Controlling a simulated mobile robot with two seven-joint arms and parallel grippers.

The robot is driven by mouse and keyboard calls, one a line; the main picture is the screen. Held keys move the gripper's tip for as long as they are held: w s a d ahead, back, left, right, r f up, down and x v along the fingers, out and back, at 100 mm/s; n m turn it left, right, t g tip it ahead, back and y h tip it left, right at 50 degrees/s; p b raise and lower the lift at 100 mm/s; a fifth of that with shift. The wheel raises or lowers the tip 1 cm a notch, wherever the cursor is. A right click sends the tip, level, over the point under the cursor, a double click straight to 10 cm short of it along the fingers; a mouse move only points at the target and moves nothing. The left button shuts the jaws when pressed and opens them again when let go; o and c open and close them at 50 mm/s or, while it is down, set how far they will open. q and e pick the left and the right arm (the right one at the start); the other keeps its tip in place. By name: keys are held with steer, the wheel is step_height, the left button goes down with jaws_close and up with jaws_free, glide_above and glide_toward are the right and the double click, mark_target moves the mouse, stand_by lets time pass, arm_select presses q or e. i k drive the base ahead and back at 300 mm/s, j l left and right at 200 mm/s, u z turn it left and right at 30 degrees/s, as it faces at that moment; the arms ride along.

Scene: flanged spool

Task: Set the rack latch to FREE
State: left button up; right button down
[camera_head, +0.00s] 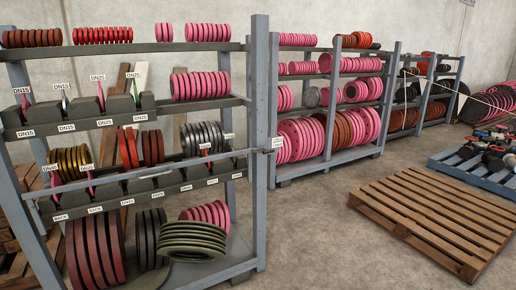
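A near rack (260,90) with grey-blue posts stands at the left. A thin grey bar (140,173) runs across its front, from the left post to the right post. At the bar's right end a small pale tag (277,143) sits by the right post; its lettering is too small to read. This may be the latch, but I cannot tell its setting. Neither of my grippers is in view.
The near rack holds pink, red, black and green discs (192,240), with labelled slots such as DN15 and DN25. More racks (390,95) stand behind. A wooden pallet (430,215) lies at the right. Bare concrete floor (320,235) lies between.

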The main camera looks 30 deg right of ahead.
mark_target(266, 150)
steer(key=i+l+z, duration=0.2)
steer(key=i+l, duration=0.15)
steer(key=i, duration=0.4)
steer(key=i+l+z, duration=0.25)
steer(key=i, duration=0.5)
steer(key=i+z, duration=0.2)
steer(key=i, duration=0.55)
